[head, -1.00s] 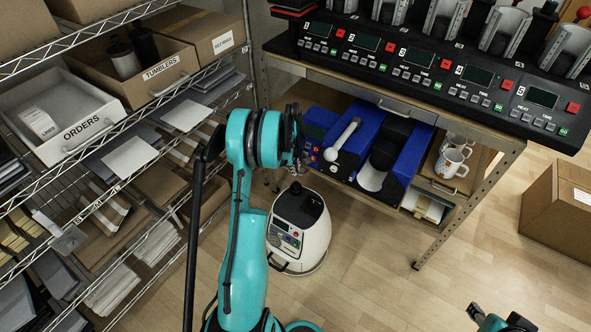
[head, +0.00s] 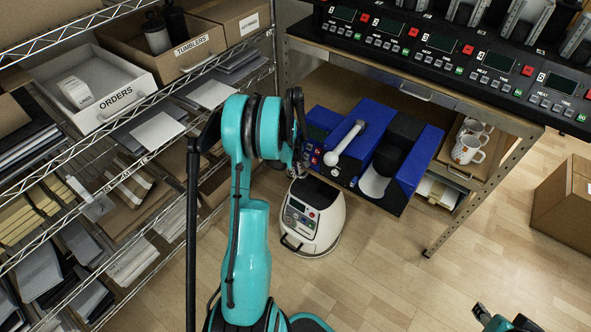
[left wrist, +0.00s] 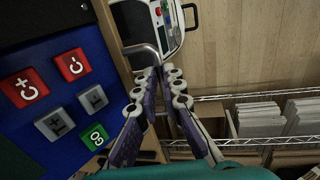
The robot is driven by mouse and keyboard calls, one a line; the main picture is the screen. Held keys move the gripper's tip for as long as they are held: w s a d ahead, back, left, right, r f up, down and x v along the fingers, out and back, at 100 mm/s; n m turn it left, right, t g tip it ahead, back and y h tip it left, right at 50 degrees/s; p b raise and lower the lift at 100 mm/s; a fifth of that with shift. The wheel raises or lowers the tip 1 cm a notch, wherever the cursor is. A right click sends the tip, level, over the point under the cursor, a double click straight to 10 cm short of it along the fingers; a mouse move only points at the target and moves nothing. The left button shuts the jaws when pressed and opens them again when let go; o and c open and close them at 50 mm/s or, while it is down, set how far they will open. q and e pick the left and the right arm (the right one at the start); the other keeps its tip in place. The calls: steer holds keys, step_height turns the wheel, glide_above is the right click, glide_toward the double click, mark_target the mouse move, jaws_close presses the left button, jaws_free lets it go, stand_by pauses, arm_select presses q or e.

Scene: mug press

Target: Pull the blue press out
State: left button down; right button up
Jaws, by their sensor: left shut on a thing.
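The blue press (head: 415,168) has a white lever, a black middle and a button panel on its left end. It sticks out past the front of the lower shelf under the bench. My left gripper (head: 298,168) is at the left end of the press, partly hidden by my arm. In the left wrist view its fingers (left wrist: 161,74) are close together on a grey bent handle (left wrist: 139,47) beside the blue button panel (left wrist: 48,118). My right gripper (head: 482,313) shows only in part at the bottom edge, away from the press, and its jaws are unclear.
A white rounded machine (head: 312,220) stands on the floor just below the press's left end. White mugs (head: 467,148) stand on the right of the shelf. A wire rack (head: 120,190) fills the left. A cardboard box (head: 568,203) is at right.

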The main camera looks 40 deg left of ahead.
arm_select(q)
steer(key=shift+w, duration=0.15)
steer(key=c, duration=1.6)
jaws_free()
steer(key=shift+w, duration=0.1)
steer(key=r, duration=0.4)
steer(key=s+r, duration=0.1)
steer(key=r, duration=0.3)
steer(key=s+r, duration=0.1)
steer(key=r, duration=0.2)
steer(key=shift+s+d+r, duration=0.1)
steer(key=shift+s+r, duration=0.05)
steer(key=shift+r, duration=0.25)
